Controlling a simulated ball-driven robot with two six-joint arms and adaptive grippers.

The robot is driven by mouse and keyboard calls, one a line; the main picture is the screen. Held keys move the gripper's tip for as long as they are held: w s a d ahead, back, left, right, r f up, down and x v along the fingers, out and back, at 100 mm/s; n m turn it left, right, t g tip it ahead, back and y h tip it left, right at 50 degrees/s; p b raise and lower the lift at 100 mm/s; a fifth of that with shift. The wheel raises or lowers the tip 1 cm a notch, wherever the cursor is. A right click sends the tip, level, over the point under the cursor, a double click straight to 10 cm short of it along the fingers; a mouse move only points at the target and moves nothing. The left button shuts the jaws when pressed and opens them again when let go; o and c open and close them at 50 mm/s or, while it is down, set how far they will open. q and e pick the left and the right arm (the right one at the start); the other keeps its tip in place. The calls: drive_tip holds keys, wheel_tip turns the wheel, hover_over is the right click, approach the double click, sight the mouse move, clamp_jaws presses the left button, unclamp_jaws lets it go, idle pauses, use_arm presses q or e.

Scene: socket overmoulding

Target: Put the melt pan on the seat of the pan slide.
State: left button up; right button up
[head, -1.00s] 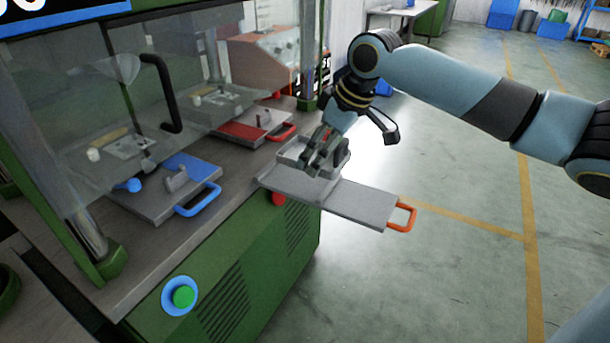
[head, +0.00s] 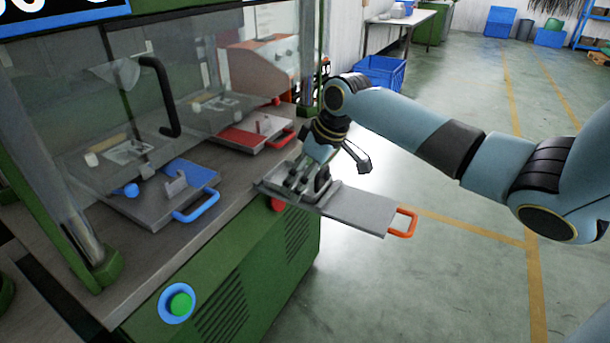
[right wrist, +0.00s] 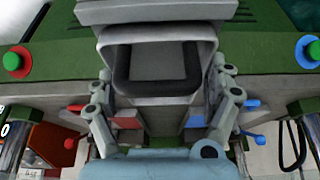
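The melt pan, a grey open box with a dark inside, shows in the right wrist view (right wrist: 160,34). In the head view it is mostly hidden behind my right gripper (head: 302,186). In the right wrist view the fingers (right wrist: 158,85) stand at both sides of the pan and appear to press on its walls. The pan slide (head: 355,208), a grey plate with an orange handle (head: 403,223), sticks out from the machine. The pan is at the slide's inner end, over or in the seat; contact cannot be told. My left gripper is out of view.
A grey mould part with a blue handle (head: 196,207) and one with a red handle (head: 282,139) lie on the machine bench (head: 150,262). A clear guard with a black handle (head: 160,95) stands above. Floor right of the slide is free.

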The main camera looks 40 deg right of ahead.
drive_tip(key=shift+o, duration=1)
drive_tip(key=shift+r, duration=0.15)
drive_tip(key=p+v, duration=0.1)
drive_tip(key=v, duration=1)
drive_tip(key=shift+d+p, duration=0.1)
drive_tip(key=shift+p, duration=0.25)
drive_tip(key=shift+s+r, duration=0.25)
drive_tip(key=shift+r, duration=0.15)
